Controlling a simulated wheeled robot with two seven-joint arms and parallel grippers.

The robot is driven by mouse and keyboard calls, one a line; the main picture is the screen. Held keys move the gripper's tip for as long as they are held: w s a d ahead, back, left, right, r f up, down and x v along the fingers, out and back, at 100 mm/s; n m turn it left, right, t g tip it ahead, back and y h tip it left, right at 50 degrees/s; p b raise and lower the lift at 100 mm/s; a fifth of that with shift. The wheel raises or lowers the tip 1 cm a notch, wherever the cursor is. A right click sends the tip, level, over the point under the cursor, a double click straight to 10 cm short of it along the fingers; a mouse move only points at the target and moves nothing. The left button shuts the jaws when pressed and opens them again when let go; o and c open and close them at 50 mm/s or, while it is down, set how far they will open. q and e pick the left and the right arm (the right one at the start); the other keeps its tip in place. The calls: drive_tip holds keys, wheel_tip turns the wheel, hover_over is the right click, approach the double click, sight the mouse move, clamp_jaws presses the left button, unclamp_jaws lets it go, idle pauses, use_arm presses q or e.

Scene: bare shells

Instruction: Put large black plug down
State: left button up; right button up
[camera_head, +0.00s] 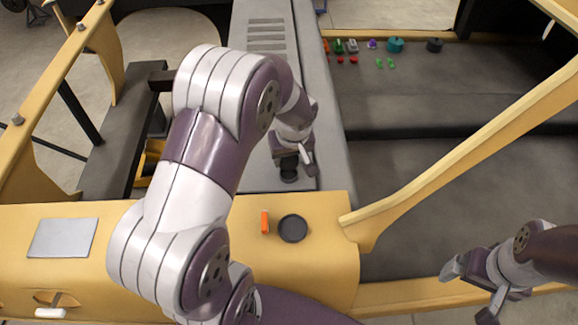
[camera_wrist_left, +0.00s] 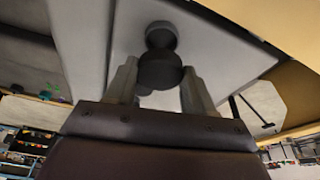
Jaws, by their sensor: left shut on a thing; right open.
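My left gripper (camera_head: 296,163) is over the grey panel in the middle of the head view. It is shut on the large black plug (camera_wrist_left: 160,72), a dark round piece between its two fingers in the left wrist view. Just beyond the plug, a second dark round shape (camera_wrist_left: 161,36) shows against the grey surface; it also shows below the gripper in the head view (camera_head: 289,177). I cannot tell whether it is a hole or part of the plug, nor whether the plug touches the panel. My right gripper (camera_head: 468,292) is open and empty at the lower right.
The grey panel (camera_head: 262,100) runs away from the yellow shell (camera_head: 325,270). A dark round spot (camera_head: 293,228) and an orange piece (camera_head: 265,222) are on the shell. Several small coloured plugs and a dark cylinder (camera_head: 435,45) stand on the dark surface at the back right. A yellow beam (camera_head: 470,125) crosses the right side.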

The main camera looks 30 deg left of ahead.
sight(290, 162)
use_arm(q)
drive_tip(key=f+b, duration=0.1)
drive_tip(key=f, duration=0.1)
drive_tip(key=f+b, duration=0.1)
drive_tip(key=shift+d+f, duration=0.2)
drive_tip(key=shift+f, duration=0.2)
drive_tip(key=shift+a+r, duration=0.1)
drive_tip(key=shift+a, duration=0.1)
drive_tip(key=shift+d+f+b, duration=0.1)
drive_tip(key=shift+f+b, duration=0.25)
drive_tip(key=shift+f, duration=0.05)
drive_tip(key=o, duration=1.1)
drive_tip(key=shift+r, duration=0.25)
drive_tip(key=p+v, duration=0.8)
drive_tip(key=v, duration=0.4)
drive_tip(key=s+d+m, duration=0.2)
drive_tip(key=s+m, duration=0.1)
drive_tip(key=s+d+r+m+h, duration=0.1)
drive_tip(key=s+d+m, duration=0.1)
drive_tip(key=s+m, duration=0.1)
drive_tip(key=s+d+m+h, duration=0.1)
drive_tip(key=s+m, duration=0.1)
drive_tip(key=s, duration=0.3)
drive_tip(key=shift+s+d+r+m+g, duration=0.1)
drive_tip(key=shift+d+r+m+g, duration=0.3)
